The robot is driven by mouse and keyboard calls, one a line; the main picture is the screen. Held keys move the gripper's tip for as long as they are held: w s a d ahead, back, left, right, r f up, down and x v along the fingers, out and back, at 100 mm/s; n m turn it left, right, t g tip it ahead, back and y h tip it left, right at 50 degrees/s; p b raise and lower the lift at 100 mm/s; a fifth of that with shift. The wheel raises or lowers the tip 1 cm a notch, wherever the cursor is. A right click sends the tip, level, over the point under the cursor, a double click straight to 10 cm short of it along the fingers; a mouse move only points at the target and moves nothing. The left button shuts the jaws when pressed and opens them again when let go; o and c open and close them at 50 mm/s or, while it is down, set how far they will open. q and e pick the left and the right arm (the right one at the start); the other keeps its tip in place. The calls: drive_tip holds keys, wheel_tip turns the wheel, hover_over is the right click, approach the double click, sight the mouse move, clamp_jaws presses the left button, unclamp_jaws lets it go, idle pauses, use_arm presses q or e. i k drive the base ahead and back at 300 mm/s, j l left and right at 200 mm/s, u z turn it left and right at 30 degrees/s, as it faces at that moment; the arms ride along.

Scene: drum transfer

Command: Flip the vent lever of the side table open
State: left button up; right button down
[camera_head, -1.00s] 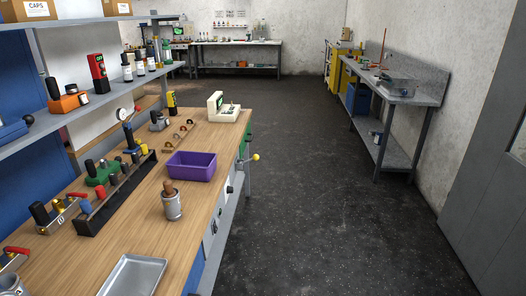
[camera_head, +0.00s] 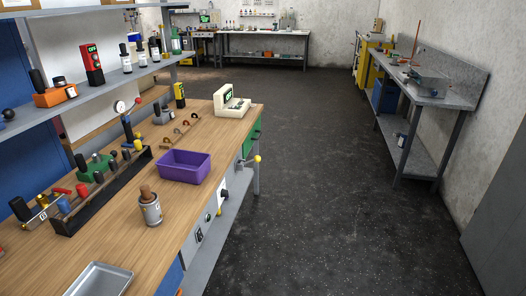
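A grey side table (camera_head: 453,101) with a lower shelf stands along the right wall. On its top are a thin copper-coloured upright rod (camera_head: 416,42) and a greyish box-like item (camera_head: 428,79). I cannot make out a vent lever on it at this distance. A small lever with a yellow ball knob (camera_head: 257,159) sticks out from the front side of the wooden workbench (camera_head: 150,238) at the left. Neither of my grippers is in view.
The bench holds a purple bin (camera_head: 184,167), a metal cup (camera_head: 150,211), a tray (camera_head: 100,281) and a white device (camera_head: 231,103). Dark floor (camera_head: 320,190) is clear between bench and side table. A grey door-like panel (camera_head: 500,225) is at the right. Another table (camera_head: 264,34) stands at the back.

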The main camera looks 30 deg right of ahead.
sight(258, 159)
drive_tip(key=i+l, duration=0.1)
drive_tip(key=l, duration=0.2)
drive_tip(key=i+l+u, duration=0.1)
drive_tip(key=l, duration=0.2)
drive_tip(key=i+l, duration=0.15)
drive_tip(key=l, duration=0.15)
drive_tip(key=i+l+u, duration=0.1)
drive_tip(key=i+l, duration=0.15)
drive_tip(key=l, duration=0.15)
drive_tip(key=i+l+u, duration=0.1)
drive_tip(key=i+l, duration=0.15)
drive_tip(key=l, duration=0.2)
drive_tip(key=i+l, duration=0.4)
drive_tip(key=i+l+u, duration=0.1)
drive_tip(key=i+l, duration=0.35)
drive_tip(key=l, duration=0.2)
